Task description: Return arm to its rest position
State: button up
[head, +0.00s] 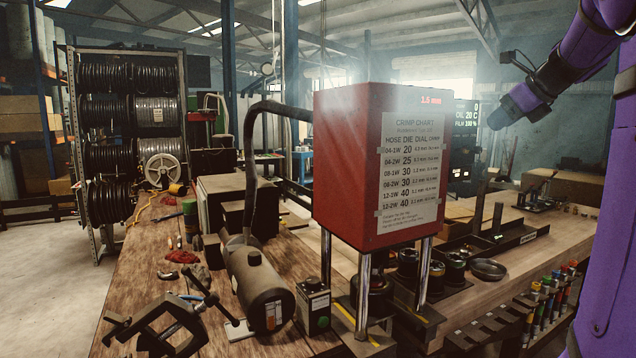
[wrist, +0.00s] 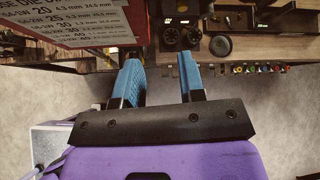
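My gripper (wrist: 160,62) shows in the wrist view with its two blue fingers apart and nothing between them. In the head view my gripper (head: 507,110) is at the upper right, raised above the bench on my purple arm, and appears clear of everything around it. The red hose crimper (head: 350,150), with a crimp chart on its face and a lit readout of 1.5 mm, stands on the bench to the left of my gripper. The lower part of my arm runs down the right edge.
The wooden bench (head: 545,238) carries dark round dies (head: 455,268), a shallow dish (head: 487,269) and a black rail. Colour-tipped tools (head: 550,290) line its front edge. A vise (head: 160,325) and a motor (head: 258,285) stand at left. Open floor shows below the bench in the wrist view.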

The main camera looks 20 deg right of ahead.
jog(key=s+a+f+n+g, duration=0.1)
jog(key=a+f+n, duration=0.2)
jog(key=a+n, duration=0.35)
jog(key=s+a+f+n+g+y, duration=0.15)
jog(key=a+n, duration=0.25)
jog(key=a, duration=0.5)
jog(key=s+a+f+n+g+h, duration=0.1)
jog(key=a+f+n, duration=0.2)
jog(key=a+n, duration=0.35)
jog(key=s+a+f+n+g, duration=0.1)
jog(key=s+a+f+n, duration=1.1)
jog(key=n, duration=0.4)
jog(key=shift+s+a, duration=0.55)
jog(key=shift+s, duration=0.2)
jog(key=shift+g, duration=0.25)
jog(key=shift+c, duration=0.3)
